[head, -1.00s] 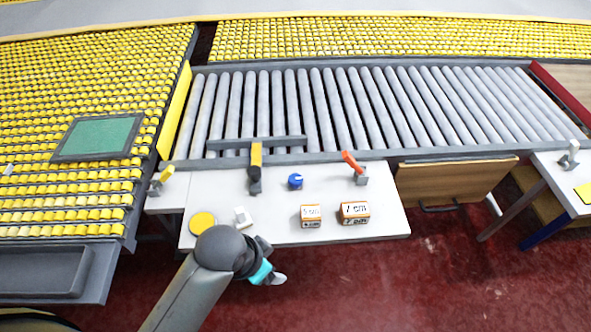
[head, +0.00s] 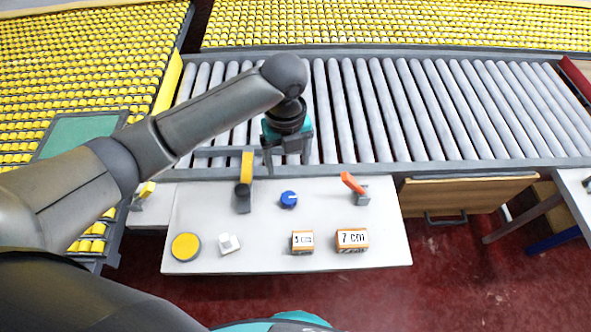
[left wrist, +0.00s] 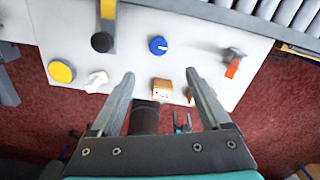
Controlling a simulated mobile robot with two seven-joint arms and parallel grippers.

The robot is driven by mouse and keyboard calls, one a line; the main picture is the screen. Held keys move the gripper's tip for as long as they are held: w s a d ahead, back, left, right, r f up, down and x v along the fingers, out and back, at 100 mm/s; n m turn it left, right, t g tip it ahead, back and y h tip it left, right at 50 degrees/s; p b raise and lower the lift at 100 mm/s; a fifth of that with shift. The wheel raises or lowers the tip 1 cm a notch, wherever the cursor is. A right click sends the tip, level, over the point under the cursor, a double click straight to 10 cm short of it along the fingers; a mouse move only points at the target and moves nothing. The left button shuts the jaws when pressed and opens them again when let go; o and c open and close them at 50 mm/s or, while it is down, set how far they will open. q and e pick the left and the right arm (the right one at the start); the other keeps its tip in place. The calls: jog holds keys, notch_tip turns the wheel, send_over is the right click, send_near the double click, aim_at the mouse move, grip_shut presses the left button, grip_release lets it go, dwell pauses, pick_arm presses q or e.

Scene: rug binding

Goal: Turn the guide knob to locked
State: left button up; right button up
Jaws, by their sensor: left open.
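The blue knob (head: 289,200), which I take as the guide knob, sits upright on the white table (head: 340,195), near the middle of its back half. It has a pale pointer mark on top, and I cannot read which setting it points to. My left gripper (head: 287,158) hangs fingers down just behind the knob in the head view, above the roller edge. It is open and empty. In the left wrist view the knob (left wrist: 158,46) lies beyond the gap between the two fingertips (left wrist: 160,76), apart from both. My right gripper does not show clearly.
Left of the knob stands a yellow-handled lever (head: 246,168), right of it a red-handled lever (head: 353,183). A yellow disc (head: 186,246), a white switch (head: 229,244) and two orange-and-white marked blocks (head: 302,241) (head: 352,240) line the front. Rollers (head: 400,110) run behind.

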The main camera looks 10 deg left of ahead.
pick_arm(q)
send_over(289, 197)
notch_tip(289, 197, down, 5)
notch_tip(289, 197, down, 9)
jog(key=b, duration=0.2)
jog(key=shift+b, duration=0.35)
jog(key=shift+f, duration=0.45)
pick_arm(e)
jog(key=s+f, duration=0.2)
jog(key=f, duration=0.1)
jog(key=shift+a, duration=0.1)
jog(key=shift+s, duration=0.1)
pick_arm(q)
jog(key=shift+c, duration=1.4)
grip_shut()
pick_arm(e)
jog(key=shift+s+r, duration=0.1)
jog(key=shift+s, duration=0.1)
